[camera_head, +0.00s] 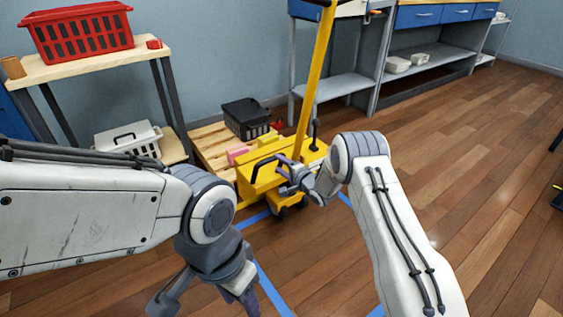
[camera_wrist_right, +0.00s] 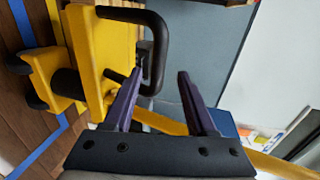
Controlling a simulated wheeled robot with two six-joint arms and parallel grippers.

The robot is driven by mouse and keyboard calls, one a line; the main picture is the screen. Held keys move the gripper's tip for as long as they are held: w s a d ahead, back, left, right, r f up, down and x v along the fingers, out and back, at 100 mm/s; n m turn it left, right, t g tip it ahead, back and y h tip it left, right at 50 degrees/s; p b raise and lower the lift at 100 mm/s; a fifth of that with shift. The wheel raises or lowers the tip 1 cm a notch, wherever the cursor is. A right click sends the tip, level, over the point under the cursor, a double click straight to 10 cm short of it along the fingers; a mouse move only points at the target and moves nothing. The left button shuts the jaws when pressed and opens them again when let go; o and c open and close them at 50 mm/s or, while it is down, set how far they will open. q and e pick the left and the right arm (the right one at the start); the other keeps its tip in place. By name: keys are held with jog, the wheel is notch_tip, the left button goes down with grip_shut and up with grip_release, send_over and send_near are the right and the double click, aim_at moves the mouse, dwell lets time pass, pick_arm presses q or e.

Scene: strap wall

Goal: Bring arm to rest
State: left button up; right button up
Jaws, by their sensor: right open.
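My right gripper (camera_head: 285,178) is in front of the yellow cart (camera_head: 262,181), close to its black looped handle (camera_head: 263,165). In the right wrist view my right gripper (camera_wrist_right: 162,76) has its two purple fingers apart, with nothing held between them. The cart's black handle (camera_wrist_right: 161,35) shows just past the left fingertip there; whether they touch I cannot tell. My left arm reaches in from the left, and its gripper hangs down at the bottom edge of the head view, with its fingertips partly cut off.
A yellow pole (camera_head: 314,75) rises from the cart. A wooden pallet (camera_head: 212,145) with a black crate (camera_head: 245,118) lies behind. A shelf at left holds a red basket (camera_head: 80,32) above a white carrier (camera_head: 128,138).

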jog(key=shift+s+d, duration=0.2)
jog(key=shift+s, duration=0.15)
jog(key=shift+r, duration=0.1)
